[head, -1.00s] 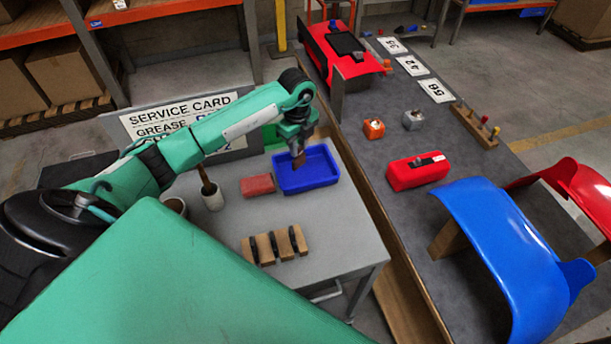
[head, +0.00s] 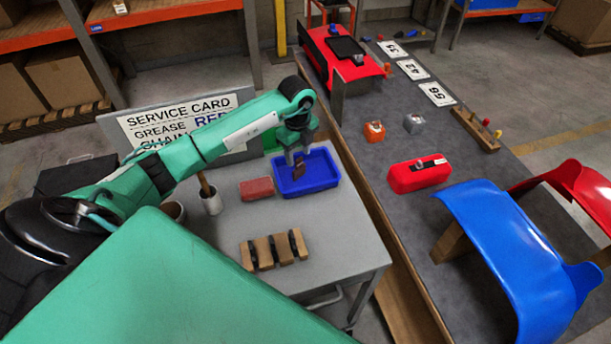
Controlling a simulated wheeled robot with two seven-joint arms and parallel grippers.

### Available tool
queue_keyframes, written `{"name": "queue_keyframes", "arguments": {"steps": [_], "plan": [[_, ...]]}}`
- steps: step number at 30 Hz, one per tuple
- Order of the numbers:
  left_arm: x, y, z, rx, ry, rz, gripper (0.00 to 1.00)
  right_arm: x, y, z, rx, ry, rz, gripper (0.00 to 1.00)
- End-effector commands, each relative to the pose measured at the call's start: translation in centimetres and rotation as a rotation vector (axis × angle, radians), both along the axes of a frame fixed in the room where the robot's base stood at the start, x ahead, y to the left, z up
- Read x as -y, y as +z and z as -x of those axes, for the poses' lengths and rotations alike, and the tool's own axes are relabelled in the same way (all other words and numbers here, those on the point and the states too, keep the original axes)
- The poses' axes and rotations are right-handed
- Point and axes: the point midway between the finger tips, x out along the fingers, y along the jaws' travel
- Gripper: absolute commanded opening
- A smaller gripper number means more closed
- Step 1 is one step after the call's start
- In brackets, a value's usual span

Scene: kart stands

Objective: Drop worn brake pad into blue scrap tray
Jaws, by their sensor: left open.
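The blue scrap tray (head: 321,178) sits at the far right corner of the grey cart top. My left gripper (head: 296,160) is over the left part of the tray, pointing down, and its fingers are open. A small dark brown worn brake pad (head: 299,170) shows right at the fingertips, within the tray's outline. I cannot tell whether the pad touches the tray floor or is still in the air. My right gripper is not in view.
A long bench (head: 390,165) stands to the right, with a red case (head: 419,174) and blue bodywork (head: 505,250).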

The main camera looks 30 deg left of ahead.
Motion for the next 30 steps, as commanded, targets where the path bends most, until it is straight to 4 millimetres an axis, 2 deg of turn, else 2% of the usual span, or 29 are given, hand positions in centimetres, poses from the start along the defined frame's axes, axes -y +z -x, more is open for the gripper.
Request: {"name": "queue_keyframes", "arguments": {"steps": [5, 12, 18, 24, 30], "plan": [[-0.1, 2.6, -0.1, 0.007, 0.000, -0.001, 0.48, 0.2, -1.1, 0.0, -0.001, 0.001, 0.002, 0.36], [0.0, 8.3, -0.1, 0.007, -0.001, 0.000, 0.48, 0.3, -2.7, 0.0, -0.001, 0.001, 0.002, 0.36], [0.0, 11.8, -0.1, 0.003, 0.000, 0.000, 0.48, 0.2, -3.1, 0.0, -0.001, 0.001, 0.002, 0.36], [0.0, 13.2, -0.1, 0.002, 0.000, 0.000, 0.48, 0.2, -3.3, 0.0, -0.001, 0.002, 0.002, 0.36], [0.0, 13.4, 0.0, 0.001, 0.000, 0.000, 0.48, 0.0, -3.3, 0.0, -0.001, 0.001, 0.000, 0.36]]}}
